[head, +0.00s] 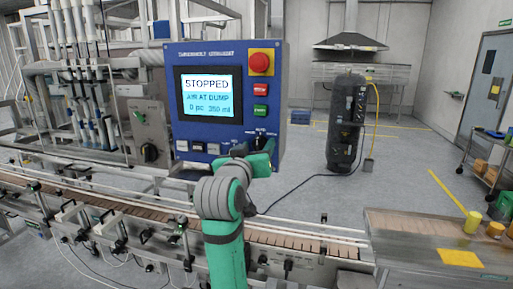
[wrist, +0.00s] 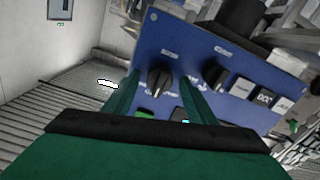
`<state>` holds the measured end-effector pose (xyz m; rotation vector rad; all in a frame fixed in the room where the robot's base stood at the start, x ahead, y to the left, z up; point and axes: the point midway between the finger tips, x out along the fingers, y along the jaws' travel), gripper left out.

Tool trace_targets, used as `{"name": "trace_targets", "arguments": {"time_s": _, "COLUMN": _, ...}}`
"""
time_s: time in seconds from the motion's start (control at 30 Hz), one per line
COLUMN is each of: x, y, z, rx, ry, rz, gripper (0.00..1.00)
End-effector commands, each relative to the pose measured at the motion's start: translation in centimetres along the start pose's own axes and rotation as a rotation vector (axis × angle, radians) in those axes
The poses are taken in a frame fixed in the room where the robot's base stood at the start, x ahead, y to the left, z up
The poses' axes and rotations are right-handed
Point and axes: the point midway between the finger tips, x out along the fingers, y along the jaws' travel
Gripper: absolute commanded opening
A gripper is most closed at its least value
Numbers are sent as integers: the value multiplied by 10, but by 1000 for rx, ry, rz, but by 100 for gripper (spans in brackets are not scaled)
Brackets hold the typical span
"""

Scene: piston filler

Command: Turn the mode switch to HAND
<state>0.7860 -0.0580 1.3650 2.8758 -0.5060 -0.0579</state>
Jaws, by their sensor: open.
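The blue control panel (head: 220,60) shows a screen reading STOPPED. In the head view, the panel's lower right corner, with AUTO lettering, is largely covered by my gripper (head: 264,156). The wrist view shows two black rotary knobs on the panel (wrist: 240,62). The knob nearer the panel edge, seemingly the mode switch (wrist: 160,78), lies between the fingertips of my open gripper (wrist: 158,84). I cannot tell whether either finger touches it. Its label is too blurred to read, so its setting is unclear. The second knob (wrist: 214,73) is just outside the right finger.
The screen (head: 209,95) is above the lower row of buttons. A red emergency button (head: 259,63) sits at the panel's upper right. A conveyor (head: 290,241) runs below the panel. A steel table (head: 400,225) stands at the right, with open floor behind it.

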Motion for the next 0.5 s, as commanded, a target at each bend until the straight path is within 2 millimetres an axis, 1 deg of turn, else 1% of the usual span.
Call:
{"name": "trace_targets", "arguments": {"time_s": 0.27, "x": 1, "y": 0, "z": 0, "rx": 0, "ry": 0, "rz": 0, "gripper": 51}}
{"name": "trace_targets", "arguments": {"time_s": 0.37, "x": 1, "y": 0, "z": 0, "rx": 0, "ry": 0, "rz": 0, "gripper": 29}}
{"name": "trace_targets", "arguments": {"time_s": 0.4, "x": 1, "y": 0, "z": 0, "rx": 0, "ry": 0, "rz": 0, "gripper": 20}}
{"name": "trace_targets", "arguments": {"time_s": 0.43, "x": 1, "y": 0, "z": 0, "rx": 0, "ry": 0, "rz": 0, "gripper": 13}}
{"name": "trace_targets", "arguments": {"time_s": 0.47, "x": 1, "y": 0, "z": 0, "rx": 0, "ry": 0, "rz": 0, "gripper": 9}}
{"name": "trace_targets", "arguments": {"time_s": 0.5, "x": 1, "y": 0, "z": 0, "rx": 0, "ry": 0, "rz": 0, "gripper": 9}}
